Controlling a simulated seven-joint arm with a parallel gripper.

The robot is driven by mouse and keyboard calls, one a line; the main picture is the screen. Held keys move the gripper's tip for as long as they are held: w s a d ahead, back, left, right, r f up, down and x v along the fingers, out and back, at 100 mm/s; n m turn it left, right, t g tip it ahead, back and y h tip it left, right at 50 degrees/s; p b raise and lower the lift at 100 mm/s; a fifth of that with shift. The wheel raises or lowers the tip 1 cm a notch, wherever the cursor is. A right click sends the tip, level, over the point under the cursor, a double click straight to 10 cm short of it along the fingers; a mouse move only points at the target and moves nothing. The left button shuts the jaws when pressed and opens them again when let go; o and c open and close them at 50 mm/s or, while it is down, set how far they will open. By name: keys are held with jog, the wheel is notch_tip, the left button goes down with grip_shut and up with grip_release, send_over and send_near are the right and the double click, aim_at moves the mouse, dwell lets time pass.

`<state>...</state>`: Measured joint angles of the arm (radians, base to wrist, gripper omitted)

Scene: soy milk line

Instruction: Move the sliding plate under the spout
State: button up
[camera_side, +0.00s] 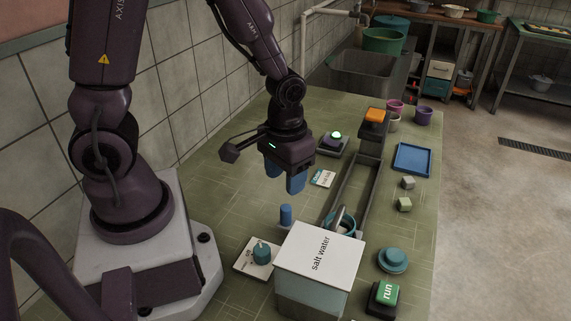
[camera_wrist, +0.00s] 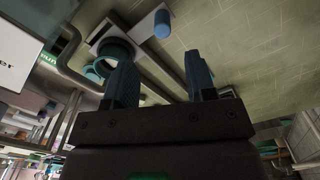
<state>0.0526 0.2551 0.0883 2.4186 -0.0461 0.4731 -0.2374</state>
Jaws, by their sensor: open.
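A blue upright peg (camera_side: 286,215) stands left of the rail (camera_side: 366,185) in the side view. In the wrist view the blue peg (camera_wrist: 162,24) is at the far end of a pale plate (camera_wrist: 128,30), which also reaches a teal ring-like cup (camera_wrist: 115,50). The teal cup (camera_side: 348,218) shows partly at the near end of the rail in the side view. A grey bent pipe, apparently the spout (camera_wrist: 70,50), is left of the cup. My gripper (camera_side: 285,182) is open and empty, pointing down above and behind the peg, apart from it. The salt water box hides much of the plate.
The salt water box (camera_side: 318,253) stands in front. A teal knob (camera_side: 262,252) is at its left; a green run button (camera_side: 385,293) and teal dome (camera_side: 393,260) are at its right. A blue tray (camera_side: 412,159), small cubes and cups lie right of the rail. Mat left of the peg is clear.

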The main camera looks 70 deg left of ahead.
notch_tip(320, 180, up, 2)
jog(key=shift+r, duration=0.1)
dwell(0.4)
jog(key=s+r+m+t, duration=0.1)
jog(key=s+r+t, duration=0.1)
jog(key=r, duration=0.7)
jog(key=s+r+m+t, duration=0.2)
jog(key=s+r+t, duration=0.1)
jog(key=r, duration=0.6)
jog(key=shift+s+d+m+t, duration=0.3)
jog(key=shift+s+d, duration=0.1)
jog(key=shift+s, duration=0.35)
